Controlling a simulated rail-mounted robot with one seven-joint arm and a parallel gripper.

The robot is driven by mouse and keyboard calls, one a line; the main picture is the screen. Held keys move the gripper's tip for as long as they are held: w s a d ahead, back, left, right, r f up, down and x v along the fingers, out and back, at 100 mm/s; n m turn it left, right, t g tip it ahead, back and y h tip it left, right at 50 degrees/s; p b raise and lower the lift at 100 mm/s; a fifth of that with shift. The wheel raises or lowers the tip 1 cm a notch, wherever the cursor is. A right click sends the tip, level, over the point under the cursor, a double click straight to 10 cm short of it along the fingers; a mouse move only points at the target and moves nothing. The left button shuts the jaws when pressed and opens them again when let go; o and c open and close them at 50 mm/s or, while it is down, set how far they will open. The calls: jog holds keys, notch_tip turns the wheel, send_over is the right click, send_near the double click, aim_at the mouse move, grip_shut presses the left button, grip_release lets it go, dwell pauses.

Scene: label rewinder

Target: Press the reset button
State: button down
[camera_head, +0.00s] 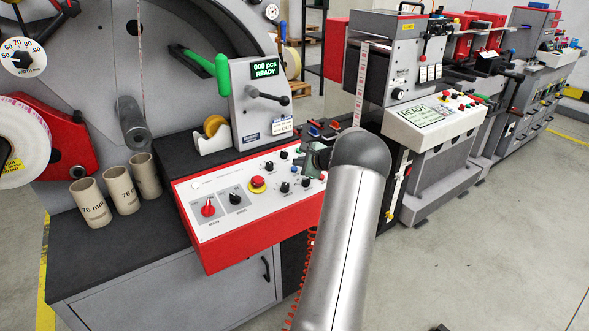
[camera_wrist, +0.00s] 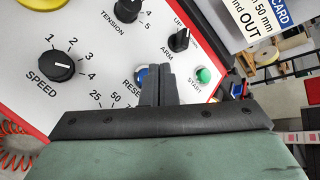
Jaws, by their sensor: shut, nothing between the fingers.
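The reset button is a blue button (camera_wrist: 140,76) on the white panel face in the wrist view, beside the letters "RESE"; the rest of its label is hidden. My gripper (camera_wrist: 163,70) is shut and empty. Its dark fingertips overlap the right part of the blue button in that view, and I cannot tell whether they touch it.
A green start button (camera_wrist: 204,75) sits just right of my fingers. The black arm switch (camera_wrist: 179,40), tension knob (camera_wrist: 127,9) and speed knob (camera_wrist: 62,66) are nearby. A red emergency stop (camera_head: 258,182) stands on the panel. A counter box (camera_head: 262,100) reading "000 pcs READY" rises behind.

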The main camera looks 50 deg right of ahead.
jog(key=r+p, duration=0.1)
jog(key=r, duration=0.1)
jog(key=s+r, duration=0.1)
jog(key=r, duration=0.1)
jog(key=shift+s+a+r+p, duration=0.15)
jog(key=shift+a+r+p, duration=0.05)
jog(key=shift+r+p, duration=0.2)
dwell(0.8)
